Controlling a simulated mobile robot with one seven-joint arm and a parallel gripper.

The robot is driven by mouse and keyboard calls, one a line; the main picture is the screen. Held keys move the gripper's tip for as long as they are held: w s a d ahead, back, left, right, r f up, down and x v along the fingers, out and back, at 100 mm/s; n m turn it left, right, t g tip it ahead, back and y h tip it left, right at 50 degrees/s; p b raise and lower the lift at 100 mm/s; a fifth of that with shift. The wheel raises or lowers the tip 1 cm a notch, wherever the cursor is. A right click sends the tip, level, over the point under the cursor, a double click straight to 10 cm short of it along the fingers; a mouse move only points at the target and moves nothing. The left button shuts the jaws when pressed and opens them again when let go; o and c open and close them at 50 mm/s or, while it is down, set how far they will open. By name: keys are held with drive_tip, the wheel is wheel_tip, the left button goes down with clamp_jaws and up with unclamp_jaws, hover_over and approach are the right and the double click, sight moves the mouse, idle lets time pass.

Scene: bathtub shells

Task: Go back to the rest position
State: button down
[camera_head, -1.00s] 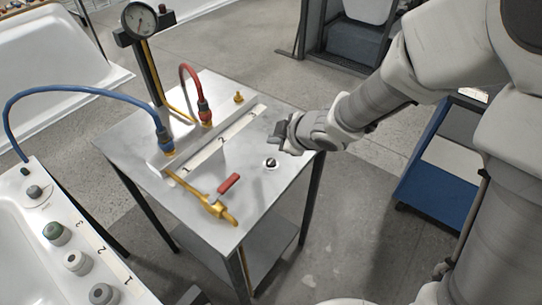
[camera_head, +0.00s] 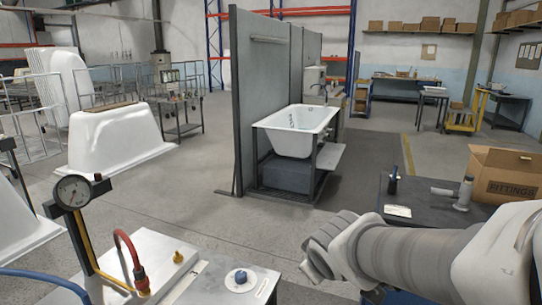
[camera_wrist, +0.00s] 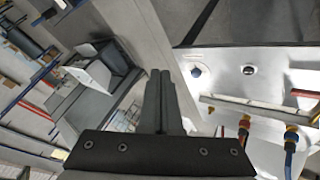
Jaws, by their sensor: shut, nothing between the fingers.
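My gripper (camera_wrist: 160,78) is shut and empty, its two dark fingers together in the middle of the wrist view. In the head view the end of my arm shows at the lower right, to the right of the metal test table (camera_head: 208,284); the fingers cannot be made out there. The table top also shows at the right of the wrist view (camera_wrist: 225,60), apart from the fingers. No thing is held.
A pressure gauge (camera_head: 73,191), a red hose (camera_head: 127,243) and a blue knob (camera_head: 240,276) are at the table. A dark bench with a fittings box (camera_head: 507,190) stands right, near my arm. A white bathtub (camera_head: 297,130) stands behind; open floor lies between.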

drive_tip(key=s+d+r+m+g+p, duration=0.1)
drive_tip(key=s+d+r+m, duration=0.1)
drive_tip(key=s, duration=0.6)
drive_tip(key=s+d+r+m+g+p, duration=0.1)
drive_tip(key=s+d+r+m, duration=0.2)
drive_tip(key=s+m, duration=0.3)
drive_tip(key=shift+s+r+g, duration=0.3)
drive_tip(key=shift+s+r, duration=0.1)
drive_tip(key=shift+s, duration=0.7)
